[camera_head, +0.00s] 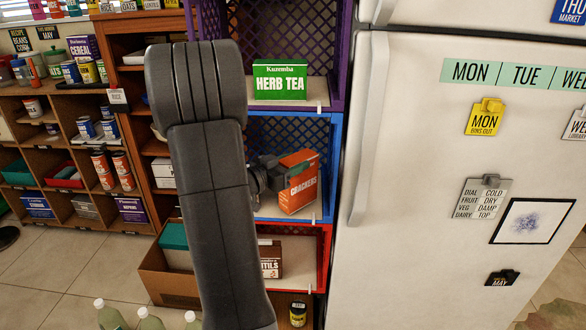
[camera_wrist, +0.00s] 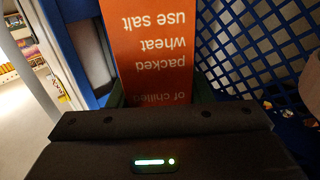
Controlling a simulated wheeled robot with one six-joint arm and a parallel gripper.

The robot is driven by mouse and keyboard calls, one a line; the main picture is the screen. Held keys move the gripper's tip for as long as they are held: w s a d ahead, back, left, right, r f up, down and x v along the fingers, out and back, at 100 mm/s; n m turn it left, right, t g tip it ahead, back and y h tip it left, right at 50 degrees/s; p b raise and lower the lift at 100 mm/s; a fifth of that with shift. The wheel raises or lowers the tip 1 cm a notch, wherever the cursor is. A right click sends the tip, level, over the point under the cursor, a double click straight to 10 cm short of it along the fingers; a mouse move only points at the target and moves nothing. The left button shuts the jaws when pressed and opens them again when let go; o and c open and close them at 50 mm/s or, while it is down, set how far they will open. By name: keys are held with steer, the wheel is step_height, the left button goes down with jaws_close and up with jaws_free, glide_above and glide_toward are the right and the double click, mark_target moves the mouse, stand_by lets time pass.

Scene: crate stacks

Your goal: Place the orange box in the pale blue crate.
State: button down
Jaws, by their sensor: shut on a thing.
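The orange box (camera_head: 299,184), marked CRACKERS, is in the blue crate (camera_head: 338,150), the middle one of the stack; it looks a little tilted. My gripper (camera_head: 277,176) reaches into this crate from the left and is shut on the box. In the wrist view the orange box (camera_wrist: 155,50) stands out straight ahead of the gripper, with the lattice wall of the blue crate (camera_wrist: 255,40) at the right. My arm hides the left part of the crate. I cannot tell whether the box's base touches the crate floor.
A purple crate above holds a green herb tea box (camera_head: 280,80). A red crate (camera_head: 325,262) below holds a brown box (camera_head: 270,260). A white fridge (camera_head: 420,150) stands close on the right. A cardboard box (camera_head: 160,275) and bottles (camera_head: 150,320) are on the floor at the left.

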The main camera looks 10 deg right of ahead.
steer(key=shift+f, duration=0.15)
steer(key=shift+f, duration=0.1)
steer(key=c, duration=0.7)
jaws_free()
steer(key=shift+a+r, duration=0.1)
steer(key=shift+r, duration=0.15)
steer(key=shift+p+v, duration=1)
steer(key=shift+v, duration=4.9)
